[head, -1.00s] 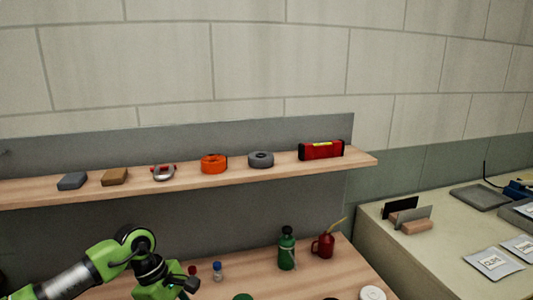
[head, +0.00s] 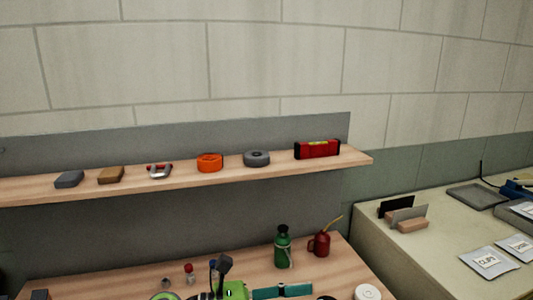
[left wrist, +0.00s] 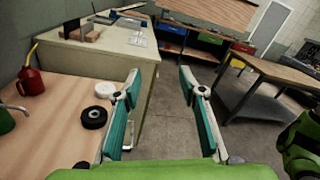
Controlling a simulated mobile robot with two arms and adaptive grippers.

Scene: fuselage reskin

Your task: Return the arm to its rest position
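My left arm's green and teal gripper (head: 282,291) is at the bottom of the head view, low by the front of the workbench. In the left wrist view my left gripper (left wrist: 160,112) has its two teal fingers spread wide apart, with only grey floor seen between them. Nothing is held in it. My right gripper does not show clearly in either view. A green arm part of mine shows at the right edge of the left wrist view.
The workbench (head: 120,283) holds a green bottle (head: 283,247), a red oil can (head: 320,243), small bottles and a white roll (head: 367,292). A shelf (head: 225,173) with several tools is above. A pale cabinet (head: 420,230) stands right. Open floor (left wrist: 165,115) lies between benches.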

